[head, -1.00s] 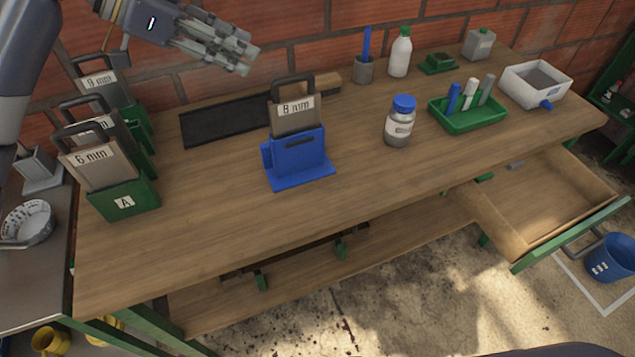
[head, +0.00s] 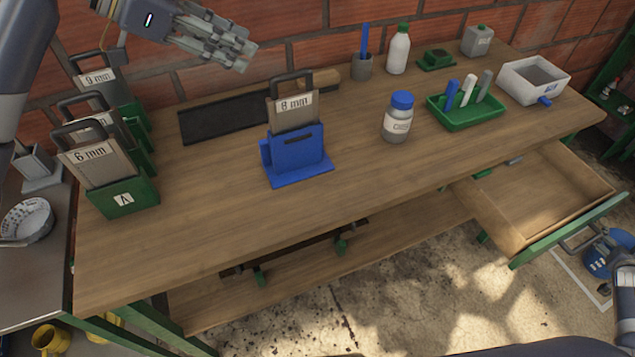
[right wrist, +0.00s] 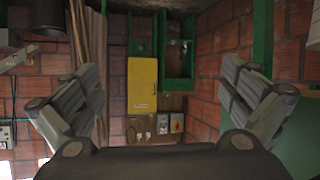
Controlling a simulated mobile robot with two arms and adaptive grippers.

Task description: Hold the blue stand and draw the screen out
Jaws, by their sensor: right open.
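The blue stand (head: 297,157) is upright on the wooden bench, left of its middle. The screen (head: 293,113), a grey plate labelled 8 mm with a dark loop handle, is upright in the stand. Its lower part is hidden inside. My left gripper (head: 244,55) is in the air above the back of the bench, up and left of the screen and apart from it. I cannot tell how far its fingers are spread. My right gripper (right wrist: 162,88) is open and empty in the right wrist view, facing a brick wall and cabinets away from the stand.
Green stands with 6 mm (head: 100,165) and 9 mm (head: 98,80) screens line the left end. A bottle with blue cap (head: 397,118) and a green tray (head: 468,122) stand to the right. An open drawer (head: 530,205) juts out front right. The bench front is clear.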

